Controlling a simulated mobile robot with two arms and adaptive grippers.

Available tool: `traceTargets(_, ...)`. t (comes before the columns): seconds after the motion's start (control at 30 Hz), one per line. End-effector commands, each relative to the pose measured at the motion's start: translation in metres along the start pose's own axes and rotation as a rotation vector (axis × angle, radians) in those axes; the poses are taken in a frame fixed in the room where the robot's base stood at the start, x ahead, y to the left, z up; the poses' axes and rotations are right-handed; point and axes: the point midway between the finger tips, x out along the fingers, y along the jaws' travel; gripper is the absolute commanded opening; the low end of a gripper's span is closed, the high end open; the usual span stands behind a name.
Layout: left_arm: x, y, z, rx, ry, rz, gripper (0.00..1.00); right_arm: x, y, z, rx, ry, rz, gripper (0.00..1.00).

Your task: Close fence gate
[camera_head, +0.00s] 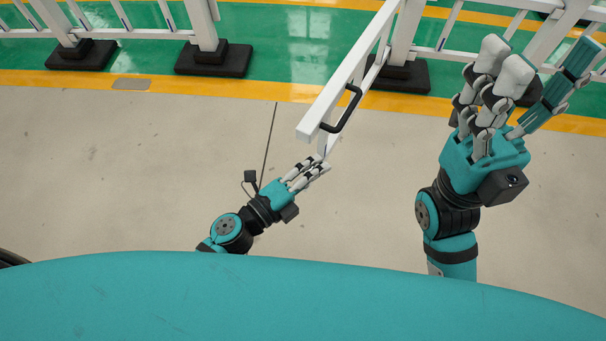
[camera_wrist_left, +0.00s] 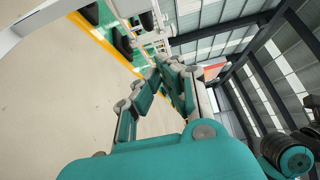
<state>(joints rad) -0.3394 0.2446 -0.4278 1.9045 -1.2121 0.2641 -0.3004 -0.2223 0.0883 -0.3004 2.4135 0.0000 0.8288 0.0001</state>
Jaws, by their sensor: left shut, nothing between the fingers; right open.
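The white fence gate (camera_head: 350,72) stands open in the head view, swung out from the fence line towards me. A black handle (camera_head: 343,112) is on the right side of its top rail near the free end. My left gripper (camera_head: 322,165) is shut and empty, just below the gate's free end; whether it touches the gate I cannot tell. Its closed fingers also show in the left wrist view (camera_wrist_left: 172,66). My right gripper (camera_head: 540,66) is open and empty, raised to the right of the gate, with its fingers pointing up towards the fence.
The white fence (camera_head: 125,33) runs along the back on black feet (camera_head: 213,60), beside a yellow floor line (camera_head: 230,88) and green floor. The grey floor (camera_head: 110,170) left of the gate is clear. A white beam (camera_wrist_left: 45,17) crosses the left wrist view's upper left.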

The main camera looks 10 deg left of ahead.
Motion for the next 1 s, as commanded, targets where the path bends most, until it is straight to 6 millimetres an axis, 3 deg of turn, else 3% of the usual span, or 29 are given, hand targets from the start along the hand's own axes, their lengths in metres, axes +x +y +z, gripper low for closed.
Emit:
traceTargets(0.23, 0.054, -0.001, 0.000, 0.001, 0.000, -0.003, 0.00, 0.000, 0.000, 0.000, 0.000, -0.001, 0.000, 0.60)
traceTargets(0.5, 0.040, 0.002, 0.033, 0.000, -0.001, 0.001, 0.00, 0.002, 0.000, 0.003, -0.003, 0.021, -0.011, 0.60)
traceTargets(1.0, 0.038, 0.001, 0.040, -0.001, 0.000, 0.001, 0.00, 0.005, 0.000, 0.002, -0.005, 0.034, -0.012, 0.60)
